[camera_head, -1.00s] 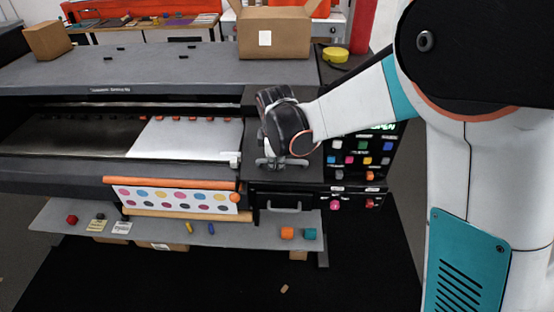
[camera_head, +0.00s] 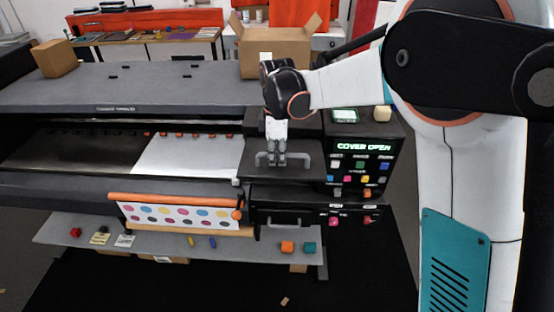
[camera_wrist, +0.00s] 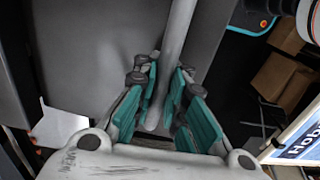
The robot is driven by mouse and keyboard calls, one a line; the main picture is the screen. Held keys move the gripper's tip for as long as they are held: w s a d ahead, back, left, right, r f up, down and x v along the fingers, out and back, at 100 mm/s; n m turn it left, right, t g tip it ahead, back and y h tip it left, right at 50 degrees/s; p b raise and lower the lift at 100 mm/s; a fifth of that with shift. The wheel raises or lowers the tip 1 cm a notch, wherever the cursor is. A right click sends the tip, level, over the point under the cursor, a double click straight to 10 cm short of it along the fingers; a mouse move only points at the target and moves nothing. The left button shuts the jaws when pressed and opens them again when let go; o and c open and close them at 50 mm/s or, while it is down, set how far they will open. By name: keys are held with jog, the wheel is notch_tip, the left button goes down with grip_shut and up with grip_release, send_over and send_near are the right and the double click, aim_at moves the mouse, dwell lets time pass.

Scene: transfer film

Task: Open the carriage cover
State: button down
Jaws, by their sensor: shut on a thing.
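The carriage cover (camera_head: 312,152) is a dark grey panel at the right end of the wide printer, with a grey bar handle (camera_head: 304,158). My gripper (camera_head: 278,160) points down at the handle's middle and is shut on it. In the wrist view, the handle bar (camera_wrist: 177,40) runs between the teal finger pads of my gripper (camera_wrist: 166,98), with the grey cover face (camera_wrist: 85,55) behind. The display (camera_head: 364,147) on the control panel reads "COVER OPEN". The head view does not clearly show how far the cover is tilted.
The control panel (camera_head: 345,172) with coloured buttons stands just right of the cover. A cardboard box (camera_head: 275,52) sits on the printer top behind my wrist. A printed sheet (camera_head: 180,214) hangs at the front above a grey shelf (camera_head: 140,240) with small items.

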dwell(0.3)
jog(key=c, duration=1.6)
grip_release()
jog(key=shift+s+r, duration=0.1)
jog(key=shift+c, duration=0.2)
jog(key=shift+r, duration=0.1)
notch_tip(320, 180, up, 12)
